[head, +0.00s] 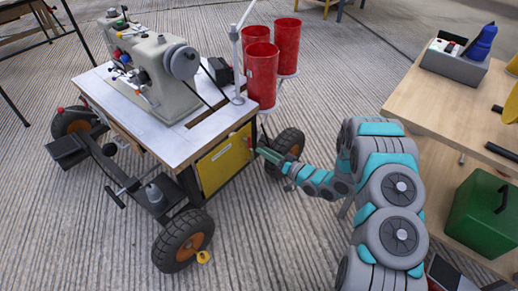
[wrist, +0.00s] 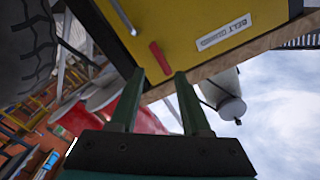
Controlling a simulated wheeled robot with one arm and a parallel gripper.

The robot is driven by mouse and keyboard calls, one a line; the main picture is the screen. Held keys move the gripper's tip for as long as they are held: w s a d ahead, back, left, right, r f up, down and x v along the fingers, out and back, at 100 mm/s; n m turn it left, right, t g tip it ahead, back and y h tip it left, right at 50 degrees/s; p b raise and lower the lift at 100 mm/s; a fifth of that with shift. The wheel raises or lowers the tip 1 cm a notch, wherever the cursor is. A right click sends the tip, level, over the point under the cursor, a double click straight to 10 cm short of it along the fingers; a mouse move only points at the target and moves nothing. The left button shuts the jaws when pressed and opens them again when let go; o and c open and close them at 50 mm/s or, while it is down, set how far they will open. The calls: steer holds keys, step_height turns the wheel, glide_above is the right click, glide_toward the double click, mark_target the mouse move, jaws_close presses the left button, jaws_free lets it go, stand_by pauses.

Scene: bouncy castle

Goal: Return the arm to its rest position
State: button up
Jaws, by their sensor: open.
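My arm (head: 385,190) reaches left across the floor from the right side of the head view. My gripper (head: 257,152) is at its end, close to the right edge of the sewing cart's yellow belt guard panel (head: 222,165). In the wrist view my gripper's two fingers (wrist: 157,80) stand apart with nothing held between them. A small red handle (wrist: 160,58) on the yellow panel (wrist: 190,25) shows just beyond the fingertips. I cannot tell whether the fingers touch the panel.
The cart carries a sewing machine (head: 160,70) and has large black wheels (head: 183,240). Red cylinders (head: 262,75) stand by its far right corner. A wooden bench (head: 430,105) with a grey caddy (head: 452,65) and a green box (head: 485,212) is right of my arm. Ridged floor lies between.

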steer(key=shift+s+d, duration=0.2)
steer(key=shift+s, duration=0.05)
steer(key=shift+w, duration=0.1)
stand_by(0.3)
steer(key=w+d+r+h, duration=0.3)
steer(key=d+h, duration=0.2)
steer(key=d, duration=0.1)
steer(key=w+d+r+h, duration=0.2)
steer(key=w+d+h, duration=0.15)
steer(key=d, duration=0.25)
steer(key=s+d+r+m+g+h, duration=0.3)
steer(key=s+d+r+g+h, duration=0.35)
steer(key=s+d+r, duration=0.8)
steer(key=s+a+r+g, duration=0.2)
steer(key=s+a, duration=0.2)
steer(key=s, duration=0.9)
steer(key=s+a+r+g, duration=0.2)
steer(key=s+a, duration=0.2)
steer(key=s, duration=0.9)
steer(key=s+a+r+g, duration=0.2)
steer(key=s+a, duration=0.2)
steer(key=s, duration=0.8)
steer(key=shift+s+a+r+y, duration=0.2)
steer(key=shift+s+r+y, duration=0.05)
steer(key=shift+s+y, duration=0.15)
